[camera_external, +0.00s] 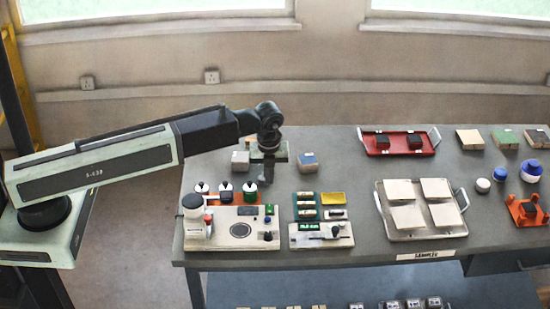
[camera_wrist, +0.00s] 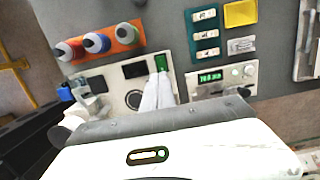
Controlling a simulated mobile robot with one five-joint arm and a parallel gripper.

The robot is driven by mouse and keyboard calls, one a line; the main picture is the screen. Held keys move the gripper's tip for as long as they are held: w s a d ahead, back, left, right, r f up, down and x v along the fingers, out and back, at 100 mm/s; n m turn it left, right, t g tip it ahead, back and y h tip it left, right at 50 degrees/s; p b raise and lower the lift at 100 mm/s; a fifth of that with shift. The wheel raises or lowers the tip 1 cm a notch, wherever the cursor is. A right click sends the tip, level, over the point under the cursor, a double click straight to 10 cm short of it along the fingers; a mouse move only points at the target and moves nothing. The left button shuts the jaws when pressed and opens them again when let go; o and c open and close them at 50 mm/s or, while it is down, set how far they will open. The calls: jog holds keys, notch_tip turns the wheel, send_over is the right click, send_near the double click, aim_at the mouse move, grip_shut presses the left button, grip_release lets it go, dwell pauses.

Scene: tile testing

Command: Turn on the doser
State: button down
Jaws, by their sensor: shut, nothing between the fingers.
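A white device, which looks like the doser (camera_external: 222,239), stands at the table's front left and has a white jar (camera_external: 193,207) on its left end. The same device shows in the wrist view (camera_wrist: 108,84) with a dark display, a round dark dial (camera_wrist: 133,99) and a green switch (camera_wrist: 162,62). The green switch is at the panel's upper right. My gripper (camera_wrist: 160,76) is shut and empty, its pale fingertips just below the green switch in the picture. I cannot tell whether they touch it. In the external view my gripper (camera_external: 264,190) is above the back of the device.
A second device (camera_external: 320,242) with a lit green display is close on the right. An orange rack (camera_wrist: 112,38) of bottles is behind the doser. A tray of pale tiles (camera_external: 463,230) and a red tray (camera_external: 372,150) are farther right.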

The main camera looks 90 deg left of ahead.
aim_at(269, 206)
jog(key=f+b, duration=0.3)
jog(key=a+f+b, duration=0.1)
jog(key=f+b, duration=0.2)
jog(key=f, duration=0.1)
jog(key=f+b, duration=0.4)
jog(key=shift+a+f, duration=0.15)
jog(key=shift+a, duration=0.1)
